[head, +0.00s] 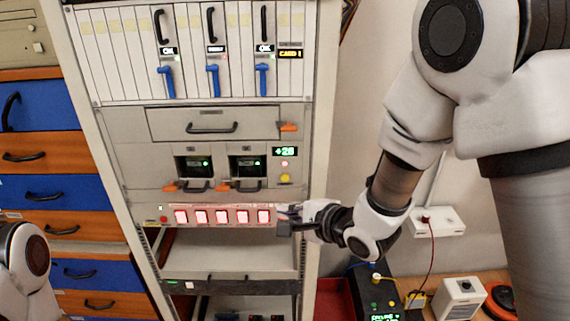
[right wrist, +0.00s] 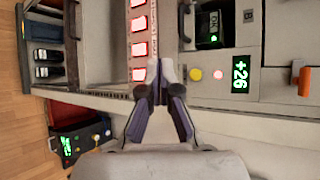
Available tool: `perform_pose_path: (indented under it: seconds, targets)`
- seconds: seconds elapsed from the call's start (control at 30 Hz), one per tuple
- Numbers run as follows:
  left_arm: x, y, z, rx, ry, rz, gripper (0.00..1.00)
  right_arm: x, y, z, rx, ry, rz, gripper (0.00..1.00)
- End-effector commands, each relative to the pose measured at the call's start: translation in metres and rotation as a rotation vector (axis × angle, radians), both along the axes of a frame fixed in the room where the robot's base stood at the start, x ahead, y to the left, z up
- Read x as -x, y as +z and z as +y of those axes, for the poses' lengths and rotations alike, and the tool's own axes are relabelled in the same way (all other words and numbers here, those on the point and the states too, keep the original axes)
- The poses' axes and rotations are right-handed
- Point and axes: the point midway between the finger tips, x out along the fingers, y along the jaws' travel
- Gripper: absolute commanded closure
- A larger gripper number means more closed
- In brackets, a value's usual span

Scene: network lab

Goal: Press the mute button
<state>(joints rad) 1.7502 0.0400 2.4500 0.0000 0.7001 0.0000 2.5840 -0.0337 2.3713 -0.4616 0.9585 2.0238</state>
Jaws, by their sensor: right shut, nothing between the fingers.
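No mute label is readable, so I cannot tell which control is the mute button. A yellow round button (head: 285,177) sits below a red light (head: 284,164) and a green "+26" display (head: 284,151) on the rack; the yellow button shows in the right wrist view (right wrist: 195,73). A strip of several red-lit switches (head: 221,217) runs below, with a small red button (head: 163,219) at its left end. My right gripper (head: 283,219) is shut and empty at the strip's right end, below the yellow button; whether it touches the panel is unclear. My left gripper is out of view.
A drawer (head: 212,124) and a row of cards with blue levers (head: 213,80) are above. Orange latches (head: 288,127) stick out of the panel. An open shelf (head: 225,250) lies below. A black box with a green display (head: 385,290) stands on the lower right bench.

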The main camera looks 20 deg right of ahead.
Motion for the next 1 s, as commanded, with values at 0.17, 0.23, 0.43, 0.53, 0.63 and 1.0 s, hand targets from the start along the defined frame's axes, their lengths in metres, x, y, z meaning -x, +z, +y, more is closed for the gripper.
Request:
perform_pose_path:
  seconds: [0.17,0.23,0.43,0.53,0.63,1.0]
  targets:
    - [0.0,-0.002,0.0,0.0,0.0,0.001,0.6,0.0,-0.002,0.0,0.0,0.0,0.0,1.0]
    - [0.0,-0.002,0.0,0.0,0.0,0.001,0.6,0.0,-0.002,0.0,0.0,0.0,0.0,1.0]
    - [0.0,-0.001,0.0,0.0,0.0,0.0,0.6,-0.008,-0.002,-0.002,-0.001,0.0,0.0,1.0]
    - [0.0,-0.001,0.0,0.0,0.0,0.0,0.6,-0.019,-0.002,-0.005,-0.002,0.0,0.0,1.0]
    - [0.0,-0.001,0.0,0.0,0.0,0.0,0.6,-0.033,-0.001,-0.009,-0.001,-0.001,-0.001,1.0]
    - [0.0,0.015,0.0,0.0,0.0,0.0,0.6,-0.079,0.001,-0.023,-0.001,-0.001,0.002,1.0]
